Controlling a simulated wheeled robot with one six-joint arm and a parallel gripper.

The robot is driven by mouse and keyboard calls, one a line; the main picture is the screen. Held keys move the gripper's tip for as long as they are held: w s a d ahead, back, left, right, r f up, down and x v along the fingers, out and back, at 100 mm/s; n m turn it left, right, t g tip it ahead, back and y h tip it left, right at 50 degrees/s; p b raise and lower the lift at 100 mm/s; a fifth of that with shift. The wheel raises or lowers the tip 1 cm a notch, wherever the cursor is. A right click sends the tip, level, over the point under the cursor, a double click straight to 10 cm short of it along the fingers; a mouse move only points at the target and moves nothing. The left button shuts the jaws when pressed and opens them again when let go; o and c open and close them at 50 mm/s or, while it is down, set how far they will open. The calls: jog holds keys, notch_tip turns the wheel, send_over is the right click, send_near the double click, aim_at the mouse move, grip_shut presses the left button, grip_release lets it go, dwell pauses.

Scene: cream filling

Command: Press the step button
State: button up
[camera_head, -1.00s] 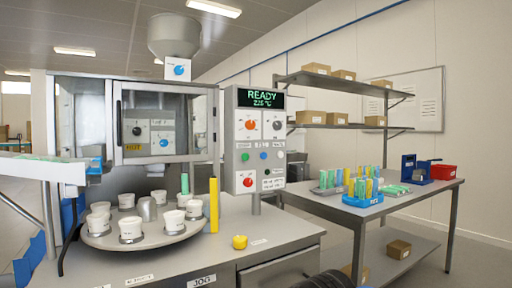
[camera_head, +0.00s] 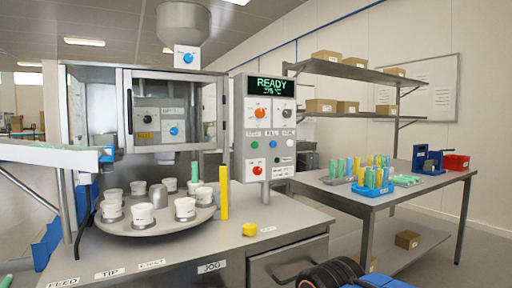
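The control panel (camera_head: 264,128) stands right of the filling machine, with a display that reads READY. It carries a green button (camera_head: 254,145), a blue button (camera_head: 271,144), a whitish button (camera_head: 290,143), a red knob (camera_head: 256,170) and small lower controls. The small labels are too blurred to tell which button is step. Other labels, FEED (camera_head: 62,283), TIP (camera_head: 110,273) and JOG (camera_head: 212,267), are on the bench's front edge. My gripper's fingers are not in view. A dark ribbed part, seemingly of my arm, shows at the bottom edge, well below the panel.
A round turntable (camera_head: 150,228) with several white cups stands on the bench left of the panel. A yellow post (camera_head: 224,192) and a small yellow object (camera_head: 249,229) stand near the panel's base. A second table (camera_head: 440,184) with coloured tubes is at the right.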

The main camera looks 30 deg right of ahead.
grip_shut()
dwell(1.5)
